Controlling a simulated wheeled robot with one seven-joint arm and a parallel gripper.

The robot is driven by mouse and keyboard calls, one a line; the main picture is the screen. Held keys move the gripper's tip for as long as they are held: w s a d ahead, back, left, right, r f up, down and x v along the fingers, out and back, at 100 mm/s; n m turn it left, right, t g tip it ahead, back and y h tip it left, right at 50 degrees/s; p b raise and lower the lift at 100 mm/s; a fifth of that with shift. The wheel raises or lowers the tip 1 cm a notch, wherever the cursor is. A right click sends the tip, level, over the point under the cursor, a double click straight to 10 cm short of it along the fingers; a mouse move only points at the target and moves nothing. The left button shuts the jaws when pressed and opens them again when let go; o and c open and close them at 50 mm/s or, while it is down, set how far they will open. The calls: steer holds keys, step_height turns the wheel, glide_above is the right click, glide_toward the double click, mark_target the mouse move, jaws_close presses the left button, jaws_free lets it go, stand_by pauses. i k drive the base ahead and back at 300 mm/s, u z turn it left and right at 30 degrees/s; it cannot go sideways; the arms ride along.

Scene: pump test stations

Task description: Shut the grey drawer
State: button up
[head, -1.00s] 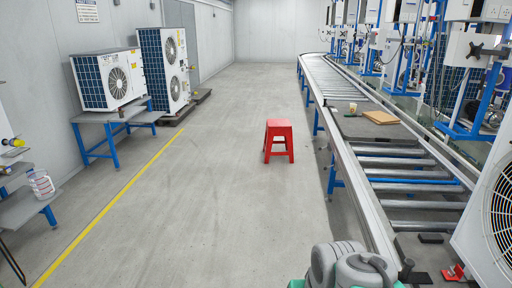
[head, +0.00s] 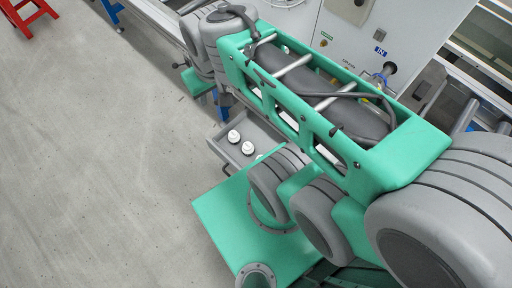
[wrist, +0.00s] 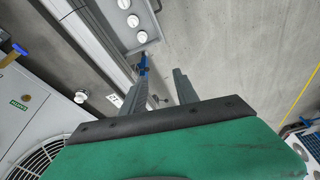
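The grey drawer (head: 262,132) stands pulled out from below the conveyor in the head view, with white round items in it. Part of it is hidden behind my arm. It also shows at the top of the wrist view (wrist: 129,37), where several white round items lie in it. My gripper (wrist: 162,72) is open and empty in the wrist view, its two dark fingers apart and pointing towards the drawer's side. The fingers look clear of the drawer. In the head view my gripper is only partly visible, near the far side of the drawer.
A white unit with a control panel (head: 345,45) stands on the conveyor behind my arm. A red stool (head: 28,14) is at the upper left. The grey floor (head: 100,150) left of the drawer is clear. A blue leg (wrist: 143,65) shows near my fingers.

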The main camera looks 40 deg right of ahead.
mark_target(251, 127)
steer(key=z, duration=0.25)
steer(key=k, duration=0.7)
steer(key=u, duration=2.1)
steer(key=i, duration=0.35)
steer(key=u, duration=0.05)
